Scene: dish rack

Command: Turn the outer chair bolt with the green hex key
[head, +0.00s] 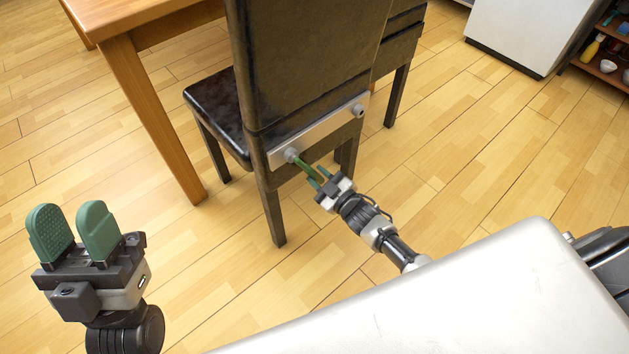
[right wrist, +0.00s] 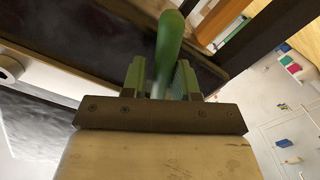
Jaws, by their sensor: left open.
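The dark chair (head: 305,60) has a pale metal plate (head: 325,130) low on its back. One bolt (head: 291,155) is at the plate's left end, another (head: 359,110) at its right end. The green hex key (head: 306,167) reaches the left-end bolt; whether it is fully seated cannot be told. My right gripper (head: 321,180) holds the key between its fingers. In the right wrist view the key (right wrist: 170,40) stands up between the green finger pads (right wrist: 160,82). My left gripper (head: 75,234) is open and empty at the lower left, far from the chair.
A wooden table (head: 150,90) stands left of the chair. A white surface (head: 470,300) fills the lower right. A white cabinet (head: 525,30) and a shelf (head: 600,55) with small items are at the upper right. The wooden floor around the chair is clear.

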